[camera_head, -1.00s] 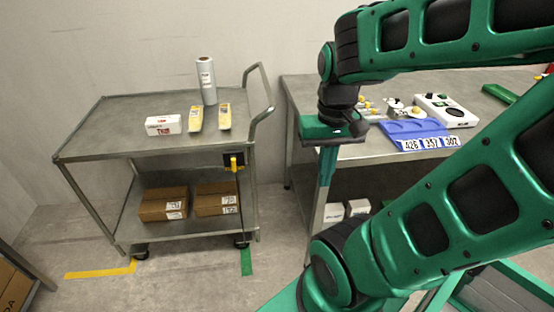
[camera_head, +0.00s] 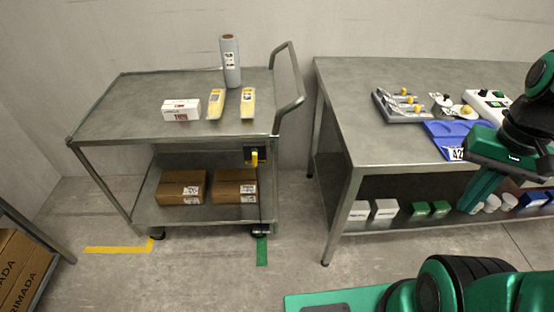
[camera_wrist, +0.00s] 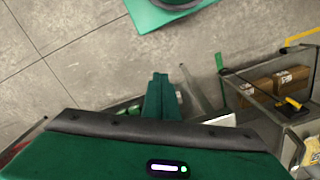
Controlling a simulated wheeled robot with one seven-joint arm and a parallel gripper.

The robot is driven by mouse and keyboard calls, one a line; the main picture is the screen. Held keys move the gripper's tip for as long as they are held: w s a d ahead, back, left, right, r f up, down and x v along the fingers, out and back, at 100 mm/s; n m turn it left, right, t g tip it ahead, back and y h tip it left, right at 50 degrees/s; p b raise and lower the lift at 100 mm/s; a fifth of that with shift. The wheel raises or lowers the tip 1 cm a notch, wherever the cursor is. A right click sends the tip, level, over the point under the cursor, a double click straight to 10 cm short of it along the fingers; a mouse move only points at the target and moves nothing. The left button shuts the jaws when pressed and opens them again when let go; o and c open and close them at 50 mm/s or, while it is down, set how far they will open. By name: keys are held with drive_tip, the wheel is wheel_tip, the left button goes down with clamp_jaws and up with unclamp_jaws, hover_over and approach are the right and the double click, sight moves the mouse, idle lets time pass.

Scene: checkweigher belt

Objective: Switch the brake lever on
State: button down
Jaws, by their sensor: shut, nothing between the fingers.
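The brake lever (camera_head: 255,158) is a small yellow handle on a dark plate, mounted on the right end of the grey cart (camera_head: 110,122), below its top deck. It hangs downward in the head view. In the wrist view the yellow lever (camera_wrist: 294,104) shows at the right, beside the cart's lower shelf. My gripper (camera_head: 470,208) is at the right of the head view, in front of the workbench, well away from the lever. Its green fingers point down and are together. The fingers (camera_wrist: 160,84) also show shut and empty in the wrist view.
The workbench (camera_head: 345,90) stands right of the cart, with a blue tray (camera_head: 445,140) and several fixtures on top. Cartons (camera_head: 181,188) lie on the cart's lower shelf. Yellow tape (camera_head: 118,249) and green tape (camera_head: 262,250) mark the floor. Floor between cart and workbench is open.

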sight(255, 157)
drive_tip(key=shift+d, duration=0.1)
drive_tip(key=w+a+f+n+t, duration=0.1)
drive_tip(key=w+a+n+t, duration=0.2)
drive_tip(key=w+a, duration=0.55)
drive_tip(key=w+a+n+t, duration=0.25)
drive_tip(key=w+a, duration=0.35)
drive_tip(key=w, duration=0.5)
drive_tip(key=shift+w+a+f+m+t+y, duration=0.1)
drive_tip(key=shift+w+a+f+y, duration=0.65)
drive_tip(key=shift+w+a+f, duration=2.5)
drive_tip(key=shift+w+a+f+m+t+y, duration=0.1)
drive_tip(key=shift+w+a+f+y, duration=0.6)
drive_tip(key=shift+w+a+f, duration=2.55)
drive_tip(key=shift+w+a+f+m+t+y, duration=0.1)
drive_tip(key=shift+w+a+f+y, duration=0.95)
drive_tip(key=shift+a+f, duration=4.05)
